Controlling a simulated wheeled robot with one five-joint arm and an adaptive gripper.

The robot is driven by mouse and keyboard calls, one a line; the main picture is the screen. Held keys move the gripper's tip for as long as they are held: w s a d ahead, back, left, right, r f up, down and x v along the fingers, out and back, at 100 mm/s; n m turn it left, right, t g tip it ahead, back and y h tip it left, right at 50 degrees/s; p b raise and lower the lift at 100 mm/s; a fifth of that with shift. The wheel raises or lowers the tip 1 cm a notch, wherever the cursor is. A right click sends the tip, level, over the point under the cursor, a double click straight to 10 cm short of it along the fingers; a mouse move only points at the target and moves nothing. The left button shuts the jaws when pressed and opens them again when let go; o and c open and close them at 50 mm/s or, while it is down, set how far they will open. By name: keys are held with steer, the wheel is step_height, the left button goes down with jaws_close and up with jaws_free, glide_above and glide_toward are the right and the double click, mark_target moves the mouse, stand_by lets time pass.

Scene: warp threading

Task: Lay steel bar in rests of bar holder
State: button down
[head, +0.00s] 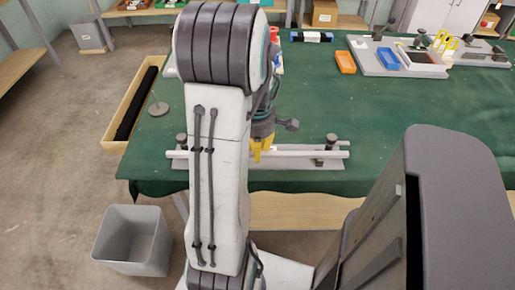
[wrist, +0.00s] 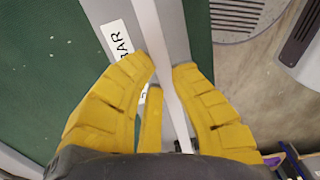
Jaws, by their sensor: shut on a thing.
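The steel bar (head: 300,153) is a long pale rod lying left to right near the front edge of the green table. The bar holder (head: 325,165) is a grey plate under it with dark knobbed posts (head: 331,142) near each end. My gripper (head: 261,153) has yellow fingers closed around the bar near its middle. The wrist view shows the bar (wrist: 153,32) running between the fingertips (wrist: 163,70), with the holder plate (wrist: 174,22) and a "BAR" label (wrist: 121,40) below. I cannot tell whether the bar touches the rests. My arm hides part of the holder's left half.
The green table (head: 400,120) is clear around the holder. An orange block (head: 345,62) and a grey fixture plate (head: 372,66) lie farther back. A long tray (head: 130,105) adjoins the table's left side. A grey bin (head: 133,240) stands on the floor at front left.

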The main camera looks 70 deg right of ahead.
steer(key=shift+f+b, duration=0.4)
steer(key=shift+f, duration=0.05)
stand_by(0.4)
steer(key=c, duration=1.2)
jaws_free()
